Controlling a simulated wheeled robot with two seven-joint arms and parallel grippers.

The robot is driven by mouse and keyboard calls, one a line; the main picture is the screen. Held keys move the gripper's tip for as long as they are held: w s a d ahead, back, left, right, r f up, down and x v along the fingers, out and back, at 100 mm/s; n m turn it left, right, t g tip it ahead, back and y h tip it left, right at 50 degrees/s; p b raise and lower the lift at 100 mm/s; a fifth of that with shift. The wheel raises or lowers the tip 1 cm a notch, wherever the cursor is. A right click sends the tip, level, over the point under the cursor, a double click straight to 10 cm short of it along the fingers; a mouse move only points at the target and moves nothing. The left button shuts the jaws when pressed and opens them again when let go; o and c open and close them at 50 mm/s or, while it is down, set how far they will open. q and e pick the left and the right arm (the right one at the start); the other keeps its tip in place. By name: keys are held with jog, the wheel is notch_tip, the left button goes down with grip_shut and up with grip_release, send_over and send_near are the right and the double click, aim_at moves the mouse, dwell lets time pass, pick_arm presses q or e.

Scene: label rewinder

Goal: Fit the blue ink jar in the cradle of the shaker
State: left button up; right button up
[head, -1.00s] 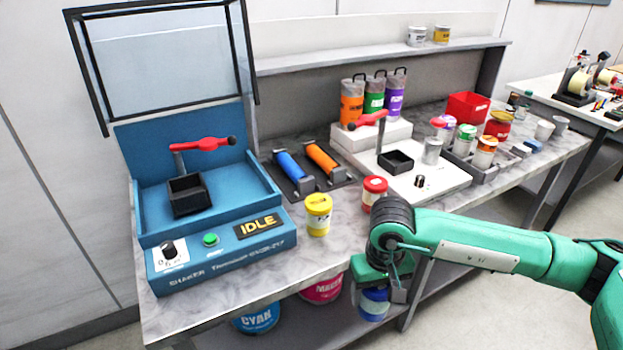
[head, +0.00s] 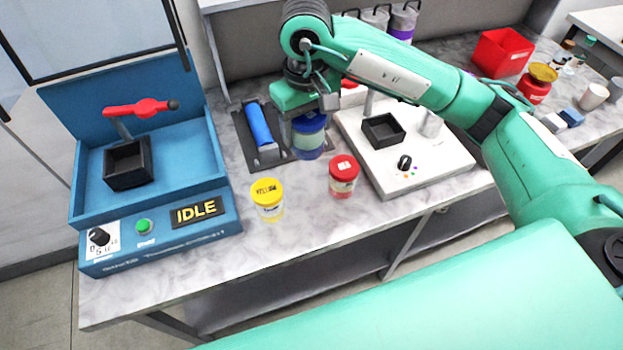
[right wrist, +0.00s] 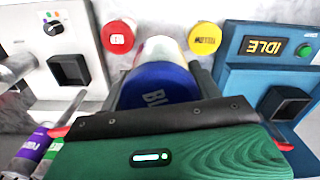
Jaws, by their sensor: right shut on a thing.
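The blue ink jar (head: 308,136) has a blue lid and hangs upright in my right gripper (head: 309,112), which is shut on it. It is above the bench, behind the red and yellow jars. Its blue lid fills the middle of the right wrist view (right wrist: 158,86). The cradle also shows at the right of the wrist view (right wrist: 284,104). My left gripper is not in view.
A yellow jar (head: 267,200) and a red jar (head: 343,176) stand on the bench (head: 290,235) near the front. A blue roller (head: 259,125) lies on a dark mat. A white machine (head: 425,160) with a black cup stands right of the held jar.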

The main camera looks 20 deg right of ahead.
jog(key=shift+w+a, duration=0.1)
notch_tip(320, 180, down, 19)
jog(key=p, duration=0.7)
jog(key=shift+a+f, duration=0.1)
jog(key=shift+f, duration=0.1)
jog(key=shift+f, duration=0.1)
jog(key=shift+f, duration=0.15)
jog(key=o, duration=0.9)
jog(key=shift+o, duration=0.3)
